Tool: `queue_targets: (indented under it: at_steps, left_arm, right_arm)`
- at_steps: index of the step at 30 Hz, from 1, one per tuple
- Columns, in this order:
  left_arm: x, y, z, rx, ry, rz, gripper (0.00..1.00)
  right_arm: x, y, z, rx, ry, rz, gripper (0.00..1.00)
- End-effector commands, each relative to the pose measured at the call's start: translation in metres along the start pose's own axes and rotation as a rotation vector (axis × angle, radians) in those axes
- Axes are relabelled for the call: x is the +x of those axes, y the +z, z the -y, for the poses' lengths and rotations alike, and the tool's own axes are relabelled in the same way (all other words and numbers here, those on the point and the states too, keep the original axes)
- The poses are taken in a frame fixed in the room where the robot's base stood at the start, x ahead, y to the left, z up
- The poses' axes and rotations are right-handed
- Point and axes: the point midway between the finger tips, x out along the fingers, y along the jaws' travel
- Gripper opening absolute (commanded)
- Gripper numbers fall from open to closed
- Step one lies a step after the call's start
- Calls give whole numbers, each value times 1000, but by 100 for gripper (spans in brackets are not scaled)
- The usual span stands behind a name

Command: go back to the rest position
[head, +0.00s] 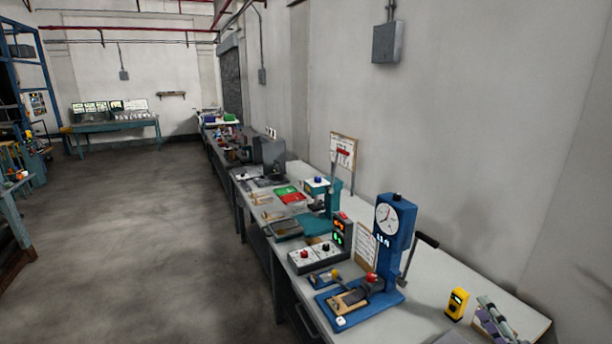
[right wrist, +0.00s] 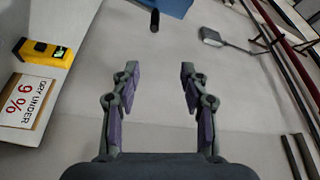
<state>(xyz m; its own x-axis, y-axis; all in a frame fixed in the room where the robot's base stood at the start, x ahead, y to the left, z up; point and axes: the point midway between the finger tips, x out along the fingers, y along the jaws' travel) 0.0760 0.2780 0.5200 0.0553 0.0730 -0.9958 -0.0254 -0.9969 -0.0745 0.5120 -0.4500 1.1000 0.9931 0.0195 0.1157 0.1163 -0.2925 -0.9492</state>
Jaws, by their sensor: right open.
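My right gripper (head: 488,312) shows at the bottom right of the head view, near the front right end of the long bench (head: 412,318). In the right wrist view my right gripper (right wrist: 160,75) has its two grey fingers with purple pads spread wide apart. Nothing is between them. A yellow meter (head: 457,303) with a small display is just left of the gripper in the head view, apart from it. The meter also shows at the left of the wrist view (right wrist: 42,50). My left gripper is not in view.
A blue press (head: 396,222) with a dial and black handle stands left of the meter. Control boxes (head: 318,256) and trays line the bench along the wall.

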Motion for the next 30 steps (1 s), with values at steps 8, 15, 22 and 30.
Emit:
queue_targets:
  at_steps: [8,15,22,30]
  left_arm:
    - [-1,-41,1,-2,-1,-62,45]
    - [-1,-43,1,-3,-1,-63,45]
    - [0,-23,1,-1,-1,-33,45]
    - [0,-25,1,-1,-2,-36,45]
  right_arm:
    - [-18,58,-21,-65,86,154,45]
    - [-47,137,-40,-196,169,369,45]
    - [-93,235,-55,-492,259,671,45]
    - [-144,277,-69,-974,483,964,45]
